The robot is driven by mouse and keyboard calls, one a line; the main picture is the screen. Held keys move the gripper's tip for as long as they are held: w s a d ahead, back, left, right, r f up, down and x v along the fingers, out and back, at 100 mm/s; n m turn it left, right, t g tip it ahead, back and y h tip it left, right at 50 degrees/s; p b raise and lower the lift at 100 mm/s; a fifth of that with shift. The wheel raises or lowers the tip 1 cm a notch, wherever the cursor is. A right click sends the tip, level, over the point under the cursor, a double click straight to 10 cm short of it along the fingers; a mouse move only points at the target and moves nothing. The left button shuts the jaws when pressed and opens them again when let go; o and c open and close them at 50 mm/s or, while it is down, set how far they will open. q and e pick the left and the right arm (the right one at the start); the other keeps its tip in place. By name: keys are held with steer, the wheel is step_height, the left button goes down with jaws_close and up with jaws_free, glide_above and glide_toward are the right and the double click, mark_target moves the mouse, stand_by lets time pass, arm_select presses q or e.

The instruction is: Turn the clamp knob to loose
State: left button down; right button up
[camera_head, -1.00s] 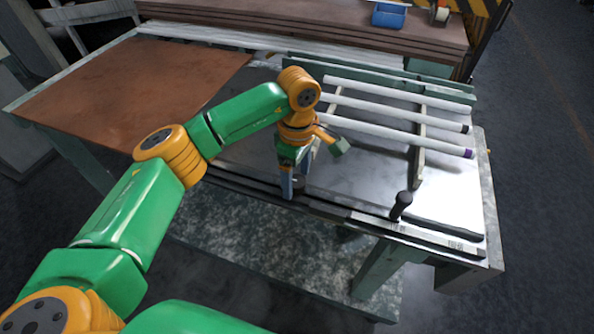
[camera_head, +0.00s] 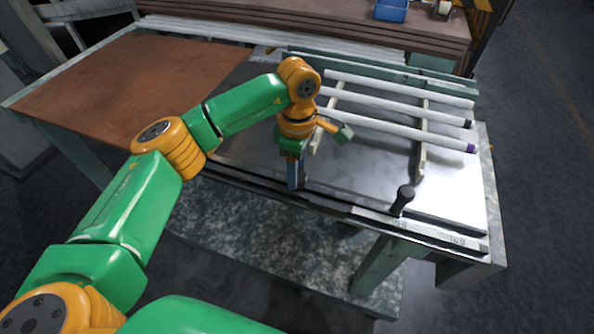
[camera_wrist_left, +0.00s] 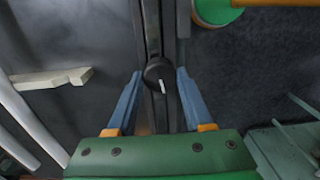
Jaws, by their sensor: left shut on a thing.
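The clamp knob (camera_wrist_left: 155,71) is round and black with a white pointer line. It sits on the dark rail in the left wrist view. The pointer runs down the picture, tilted slightly right at its lower end. My left gripper (camera_wrist_left: 159,73) points down with its two blue fingers on either side of the knob, shut on it. In the head view my left gripper (camera_head: 297,183) is at the bench's front rail, and its fingers hide the knob there. My right gripper is not in view.
A black upright handle (camera_head: 403,199) stands on the front rail to the right. Several white tubes (camera_head: 400,130) lie on a rack behind. A brown board (camera_head: 130,85) covers the left of the bench. The metal bench top (camera_head: 365,180) between gripper and handle is clear.

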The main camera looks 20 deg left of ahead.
arm_select(q)
steer(key=n+b, duration=0.1)
steer(key=n, duration=0.2)
steer(key=shift+n, duration=0.3)
steer(key=n+b, duration=0.1)
steer(key=n, duration=0.2)
steer(key=shift+n, duration=0.3)
steer(key=n+b, duration=0.1)
steer(key=n, duration=0.3)
steer(key=shift+b, duration=0.3)
steer(key=shift+n+b, duration=0.35)
steer(key=shift+n, duration=1.35)
steer(key=shift+r, duration=0.1)
steer(key=shift+c, duration=1.5)
jaws_free()
